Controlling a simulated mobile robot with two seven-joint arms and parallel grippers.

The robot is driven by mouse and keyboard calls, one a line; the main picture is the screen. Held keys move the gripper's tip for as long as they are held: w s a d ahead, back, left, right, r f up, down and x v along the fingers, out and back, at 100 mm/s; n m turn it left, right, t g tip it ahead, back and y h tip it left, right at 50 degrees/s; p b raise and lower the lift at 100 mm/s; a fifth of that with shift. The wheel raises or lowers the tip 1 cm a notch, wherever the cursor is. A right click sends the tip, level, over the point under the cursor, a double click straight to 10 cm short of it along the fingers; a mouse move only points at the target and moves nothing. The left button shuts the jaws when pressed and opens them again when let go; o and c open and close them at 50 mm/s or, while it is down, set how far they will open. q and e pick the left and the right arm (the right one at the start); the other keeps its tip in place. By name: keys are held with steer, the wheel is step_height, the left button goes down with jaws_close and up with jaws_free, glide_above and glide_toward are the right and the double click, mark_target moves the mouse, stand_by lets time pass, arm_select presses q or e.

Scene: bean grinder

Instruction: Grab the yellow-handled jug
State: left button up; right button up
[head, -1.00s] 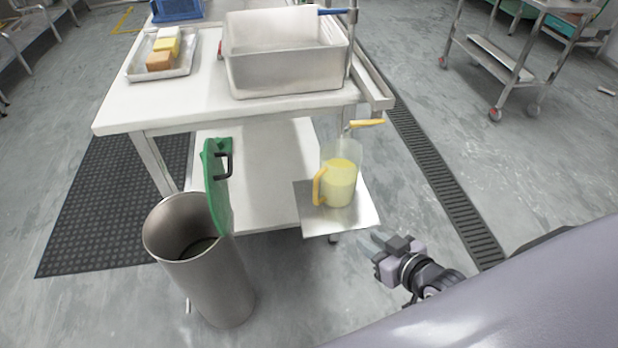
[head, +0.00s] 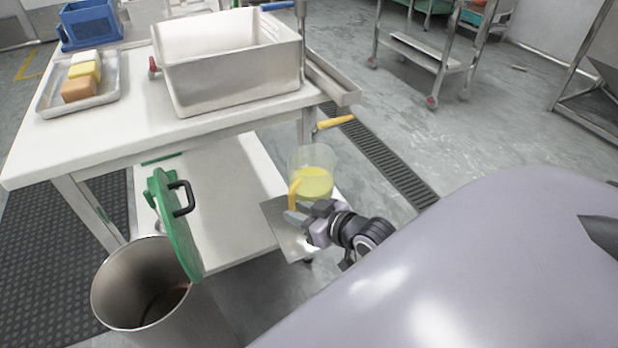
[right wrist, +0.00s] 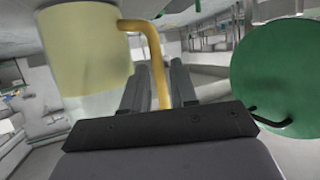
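The jug (head: 315,182) is clear with yellow contents and a yellow handle (head: 294,194). It stands upright on a small metal plate (head: 285,236) at the right end of the table's lower shelf. My right gripper (head: 297,215) is at the handle, in front of the jug. In the right wrist view the jug (right wrist: 85,50) is at upper left, and the handle (right wrist: 155,65) runs down between the two dark fingers (right wrist: 157,88). The fingers look apart, with the handle between them. My left gripper is not in view.
A steel bin (head: 150,290) with a raised green lid (head: 176,225) stands to the left. The white table (head: 140,125) overhangs the shelf, bearing a metal basin (head: 235,75) and a tray (head: 50,100) of blocks. A yellow-handled tool (head: 335,122) sticks out near the jug.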

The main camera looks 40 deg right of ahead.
steer(key=shift+b+x, duration=0.65)
steer(key=shift+x, duration=1.7)
steer(key=shift+r, duration=0.25)
jaws_close()
steer(key=shift+r, duration=0.1)
